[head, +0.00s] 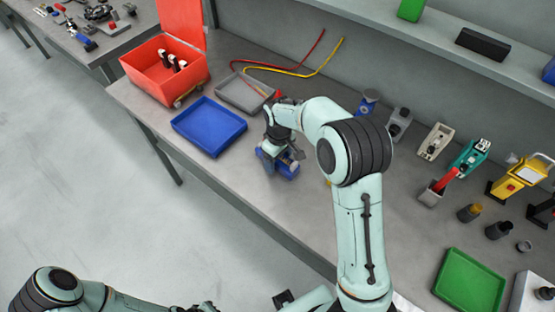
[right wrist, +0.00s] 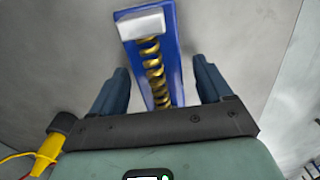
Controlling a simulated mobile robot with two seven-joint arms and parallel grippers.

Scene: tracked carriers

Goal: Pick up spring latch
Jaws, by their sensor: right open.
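The spring latch has a blue base with a brass coil spring and a pale block at one end. In the right wrist view the spring latch (right wrist: 152,60) lies between the fingers of my right gripper (right wrist: 161,85), which are open with a gap on both sides. In the head view the spring latch (head: 288,173) lies on the bench near its front edge, partly hidden by my right gripper (head: 277,157) just above it. My left arm shows at the lower left, but its gripper is not clearly seen.
A blue tray (head: 209,126), a grey tray (head: 240,100) and an open red box (head: 150,75) stand to the left. Red and yellow cables (head: 290,72) lie behind. Several devices and a green tray (head: 470,281) are at the right. A shelf (head: 430,30) overhangs the back.

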